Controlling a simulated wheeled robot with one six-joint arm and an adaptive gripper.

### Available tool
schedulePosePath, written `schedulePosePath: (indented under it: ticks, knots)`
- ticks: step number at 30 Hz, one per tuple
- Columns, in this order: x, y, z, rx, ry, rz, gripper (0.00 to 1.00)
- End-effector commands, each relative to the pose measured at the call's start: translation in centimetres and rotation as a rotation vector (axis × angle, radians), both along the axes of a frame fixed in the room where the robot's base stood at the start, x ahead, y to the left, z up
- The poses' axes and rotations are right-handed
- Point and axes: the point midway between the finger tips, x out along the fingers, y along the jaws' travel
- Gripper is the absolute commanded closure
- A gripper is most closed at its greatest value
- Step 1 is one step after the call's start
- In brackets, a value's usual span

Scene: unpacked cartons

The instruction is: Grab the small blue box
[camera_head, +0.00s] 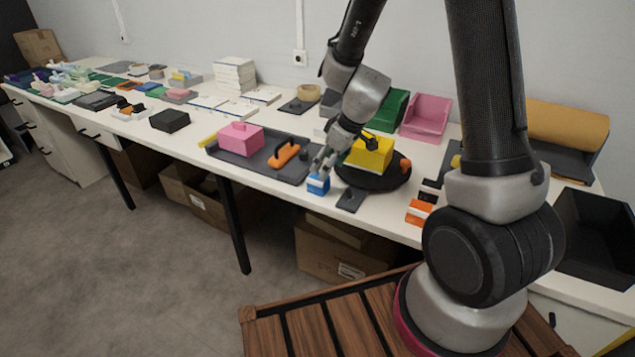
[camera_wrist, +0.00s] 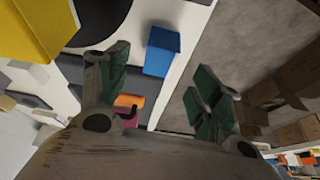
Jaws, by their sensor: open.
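The small blue box (camera_head: 318,184) sits near the front edge of the white table, with a pale band on its upper part in the head view. In the wrist view the blue box (camera_wrist: 161,54) lies ahead of the fingers, close to the table edge. My gripper (camera_head: 325,163) is just above and behind the box in the head view. In the wrist view my gripper (camera_wrist: 155,85) has its green-padded fingers spread wide, with nothing between the tips. Whether a finger touches the box is hard to tell.
A yellow box (camera_head: 369,152) stands on a black round plate (camera_head: 385,180) just right of the blue box. A dark tray (camera_head: 230,157) with a pink box (camera_head: 240,137) and an orange-handled item (camera_head: 284,154) lies left. A dark flat piece (camera_head: 350,200) sits close by.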

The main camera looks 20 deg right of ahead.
Motion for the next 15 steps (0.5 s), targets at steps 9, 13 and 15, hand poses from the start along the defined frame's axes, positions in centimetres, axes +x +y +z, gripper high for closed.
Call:
schedulePosePath:
  ticks: [9, 13, 15]
  knots:
    - [0.8, 0.7, -2.7, -0.017, -0.013, 0.045, 0.35]
    - [1.3, 1.3, -4.4, -0.016, -0.012, 0.044, 0.35]
    - [1.6, 1.7, -5.5, -0.016, -0.011, 0.044, 0.35]
